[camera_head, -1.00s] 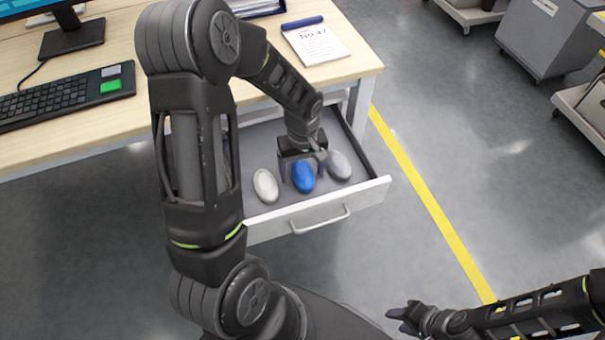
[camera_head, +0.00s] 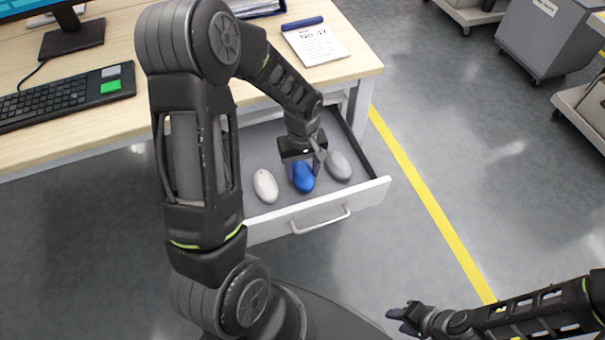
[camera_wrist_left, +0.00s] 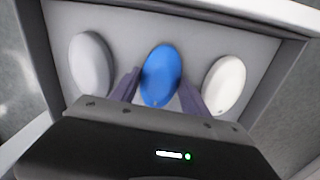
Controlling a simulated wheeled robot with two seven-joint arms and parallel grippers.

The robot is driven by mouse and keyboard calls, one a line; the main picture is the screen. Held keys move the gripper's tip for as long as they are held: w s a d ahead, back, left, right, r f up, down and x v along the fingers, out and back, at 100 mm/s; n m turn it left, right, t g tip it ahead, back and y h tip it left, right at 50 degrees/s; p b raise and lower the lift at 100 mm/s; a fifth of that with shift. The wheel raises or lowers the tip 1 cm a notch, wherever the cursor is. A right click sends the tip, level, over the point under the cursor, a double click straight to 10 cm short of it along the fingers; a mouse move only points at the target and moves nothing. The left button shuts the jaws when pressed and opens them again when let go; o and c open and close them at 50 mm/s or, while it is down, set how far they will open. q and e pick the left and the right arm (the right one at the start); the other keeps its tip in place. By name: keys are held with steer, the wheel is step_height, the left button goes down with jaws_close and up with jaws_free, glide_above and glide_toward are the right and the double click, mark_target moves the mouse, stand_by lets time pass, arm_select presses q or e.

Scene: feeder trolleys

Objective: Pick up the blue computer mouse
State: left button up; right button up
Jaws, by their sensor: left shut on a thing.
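The blue computer mouse (camera_head: 303,177) is in the open drawer (camera_head: 333,214), between a white mouse (camera_head: 265,186) and a grey mouse (camera_head: 339,166). My left gripper (camera_head: 302,166) reaches down into the drawer and is shut on the blue mouse. In the left wrist view the blue mouse (camera_wrist_left: 160,75) sits between the two fingers, with the grey mouse (camera_wrist_left: 91,66) on the left and the white mouse (camera_wrist_left: 224,84) on the right. I cannot tell whether it is clear of the drawer floor. My right gripper (camera_head: 398,318) is at the lower right, away from the drawer; its opening is unclear.
The drawer's side walls and front stand close around the mice. Open floor with a yellow line (camera_head: 425,195) lies to the right.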

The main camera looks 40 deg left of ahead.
mark_target(303, 171)
arm_select(q)
steer(key=c, duration=0.4)
steer(key=shift+o, duration=0.2)
step_height(303, 171, up, 10)
steer(key=p, duration=0.1)
steer(key=shift+p, duration=0.35)
stand_by(0.3)
